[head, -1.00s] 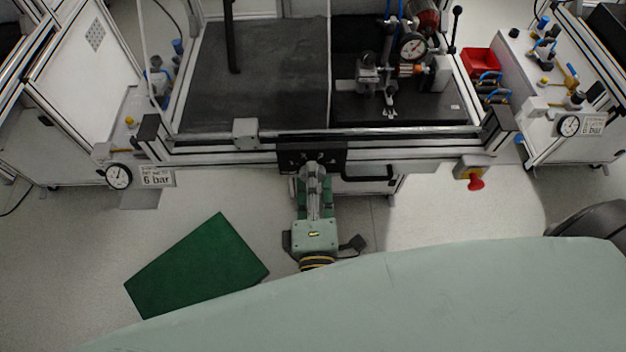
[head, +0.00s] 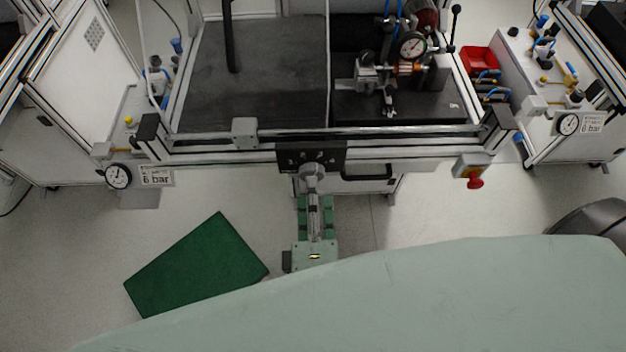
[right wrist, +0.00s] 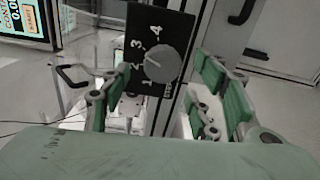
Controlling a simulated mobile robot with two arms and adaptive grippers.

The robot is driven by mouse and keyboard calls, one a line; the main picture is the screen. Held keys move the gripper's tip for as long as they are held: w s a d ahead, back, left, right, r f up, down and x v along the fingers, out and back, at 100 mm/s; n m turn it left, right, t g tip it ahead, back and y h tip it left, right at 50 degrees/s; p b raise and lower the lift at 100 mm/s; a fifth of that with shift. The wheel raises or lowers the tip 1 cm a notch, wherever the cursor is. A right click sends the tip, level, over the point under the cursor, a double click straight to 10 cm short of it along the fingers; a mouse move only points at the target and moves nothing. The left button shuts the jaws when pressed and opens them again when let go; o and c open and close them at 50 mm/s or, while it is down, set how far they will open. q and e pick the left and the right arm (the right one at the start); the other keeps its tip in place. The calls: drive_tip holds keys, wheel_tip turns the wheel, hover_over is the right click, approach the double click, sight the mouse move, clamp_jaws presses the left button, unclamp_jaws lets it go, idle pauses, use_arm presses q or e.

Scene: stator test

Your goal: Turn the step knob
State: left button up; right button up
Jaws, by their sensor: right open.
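The step knob (right wrist: 161,63) is a round grey dial on a black panel (right wrist: 150,20) marked 1 to 4. Its light pointer line points up and left, about between 2 and 3; I cannot tell exactly which. In the head view the black panel (head: 334,157) is on the front edge of the workstation. My right gripper (right wrist: 160,80) is open and empty. Its green-padded fingers appear on either side of the knob in the right wrist view, with visible gaps. In the head view my right gripper (head: 316,206) is in front of the panel. My left gripper is not in view.
A black handle (head: 368,178) is right of the panel, and a red emergency button (head: 475,183) is farther right. A pressure gauge (head: 118,176) hangs at the left corner. A green mat (head: 198,266) lies on open floor.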

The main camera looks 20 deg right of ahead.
drive_tip(key=v, duration=0.8)
drive_tip(key=shift+w, duration=0.1)
drive_tip(key=s+d+f+g+y, duration=0.1)
drive_tip(key=d+f+g, duration=0.15)
drive_tip(key=f, duration=0.75)
drive_tip(key=s+d+f+g, duration=0.15)
drive_tip(key=f+g, duration=0.25)
drive_tip(key=f, duration=0.7)
drive_tip(key=s+d+f+g+y, duration=0.1)
drive_tip(key=d+f+g, duration=0.2)
drive_tip(key=f, duration=0.7)
drive_tip(key=s+d+f+m+g+y, duration=0.1)
drive_tip(key=s+d+f+m+g, duration=0.2)
drive_tip(key=s+f+m, duration=0.3)
drive_tip(key=s+d+f+m+g+y, duration=0.2)
drive_tip(key=s+d+f+m+g, duration=0.2)
drive_tip(key=s+f+m, duration=0.3)
drive_tip(key=shift+s+d+f, duration=0.55)
drive_tip(key=shift+s+f, duration=1.3)
drive_tip(key=shift+f, duration=1.05)
